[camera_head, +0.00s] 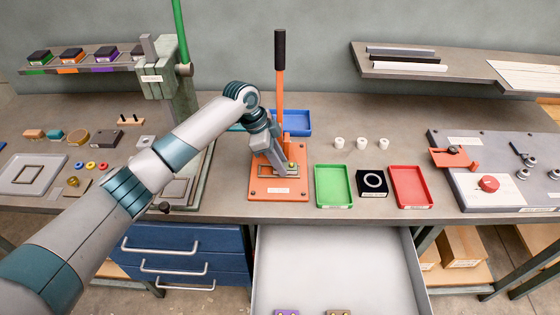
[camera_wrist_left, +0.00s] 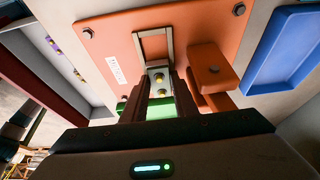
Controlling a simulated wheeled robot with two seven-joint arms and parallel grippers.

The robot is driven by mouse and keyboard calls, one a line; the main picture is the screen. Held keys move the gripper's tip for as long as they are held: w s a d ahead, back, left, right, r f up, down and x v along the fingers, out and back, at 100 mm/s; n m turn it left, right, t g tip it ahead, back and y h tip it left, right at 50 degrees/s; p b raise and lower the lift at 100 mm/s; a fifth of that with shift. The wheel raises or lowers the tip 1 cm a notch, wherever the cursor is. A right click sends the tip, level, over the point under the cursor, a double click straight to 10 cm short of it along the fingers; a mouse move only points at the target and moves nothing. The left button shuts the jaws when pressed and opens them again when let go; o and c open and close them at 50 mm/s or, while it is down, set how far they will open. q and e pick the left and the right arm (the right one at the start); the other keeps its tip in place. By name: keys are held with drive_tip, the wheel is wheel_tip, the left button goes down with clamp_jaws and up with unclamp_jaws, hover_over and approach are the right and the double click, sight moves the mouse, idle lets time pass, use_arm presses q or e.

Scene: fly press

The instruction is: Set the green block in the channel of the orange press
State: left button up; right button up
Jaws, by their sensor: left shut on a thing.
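The orange press (camera_head: 264,190) stands on the bench in the middle of the head view, with an upright lever and a black handle. Its channel, a grey-rimmed slot (camera_wrist_left: 139,46), shows on the orange base in the left wrist view. My left gripper (camera_head: 284,167) is low over the press base. In the left wrist view the left gripper (camera_wrist_left: 160,92) is shut on the green block (camera_wrist_left: 160,110), which sits between its fingers at the end of the channel. A pale face with brass studs shows beside the green. Whether the block touches the channel floor cannot be told. My right gripper is not in view.
A green tray (camera_head: 334,203), a black block with a ring (camera_head: 372,195) and a red tray (camera_head: 410,204) lie right of the press. A blue tray (camera_head: 297,131) lies behind it. A grey-green machine (camera_head: 165,75) stands to the left. An open drawer (camera_head: 335,255) is below.

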use_arm(q)
drive_tip(key=shift+f, duration=0.3)
drive_tip(key=shift+s+a+f, duration=0.1)
drive_tip(key=shift+s+f, duration=0.2)
drive_tip(key=shift+f, duration=0.05)
idle(0.8)
drive_tip(key=o, duration=1.2)
drive_tip(key=shift+c, duration=0.2)
drive_tip(key=shift+w+f, duration=0.1)
drive_tip(key=shift+f, duration=0.05)
drive_tip(key=shift+a+r, duration=0.15)
drive_tip(key=shift+r, duration=0.35)
drive_tip(key=b+v, duration=0.4)
drive_tip(key=v, duration=1.3)
drive_tip(key=shift+w+r+b, duration=0.3)
drive_tip(key=shift+r+b, duration=0.05)
drive_tip(key=shift+f, duration=0.1)
